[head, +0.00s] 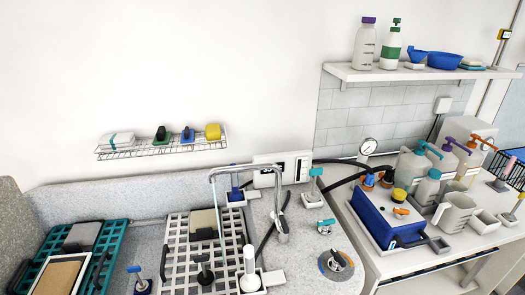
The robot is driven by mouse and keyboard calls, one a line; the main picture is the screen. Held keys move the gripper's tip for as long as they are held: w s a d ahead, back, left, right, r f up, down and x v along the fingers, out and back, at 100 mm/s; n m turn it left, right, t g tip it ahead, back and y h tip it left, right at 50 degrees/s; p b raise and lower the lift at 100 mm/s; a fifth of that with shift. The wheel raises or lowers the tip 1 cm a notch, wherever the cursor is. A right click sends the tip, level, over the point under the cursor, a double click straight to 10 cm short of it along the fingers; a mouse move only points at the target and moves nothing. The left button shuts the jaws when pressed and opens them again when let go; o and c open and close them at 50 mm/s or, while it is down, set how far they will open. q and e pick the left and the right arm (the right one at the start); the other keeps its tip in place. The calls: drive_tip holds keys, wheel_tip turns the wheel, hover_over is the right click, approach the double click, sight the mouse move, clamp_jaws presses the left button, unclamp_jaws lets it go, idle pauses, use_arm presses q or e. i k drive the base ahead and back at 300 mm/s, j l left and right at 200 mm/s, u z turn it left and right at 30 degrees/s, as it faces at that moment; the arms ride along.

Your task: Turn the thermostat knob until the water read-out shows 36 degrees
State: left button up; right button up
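The chrome tap (282,220) arches left over a white grid. Neither of my grippers is in view.
A white slatted grid (178,250) holds upright handled items, and a teal tray (85,262) is at left. A blue box (378,222), bottles and a jug (455,212) crowd the right table.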

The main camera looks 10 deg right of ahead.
sight(337, 261)
drive_tip(key=k+l+u, duration=0.1)
drive_tip(key=l, duration=0.3)
drive_tip(key=k+l+u, duration=0.1)
drive_tip(key=l, duration=0.25)
drive_tip(key=k+l+u, duration=0.15)
drive_tip(key=l, duration=0.25)
drive_tip(key=i+l+u, duration=0.1)
drive_tip(key=l, duration=0.2)
drive_tip(key=i+l+u, duration=0.1)
drive_tip(key=l, duration=0.25)
drive_tip(key=i+l+u, duration=0.1)
drive_tip(key=l, duration=0.25)
drive_tip(key=k+l+u, duration=0.1)
drive_tip(key=k+l, duration=0.1)
drive_tip(key=l, duration=0.05)
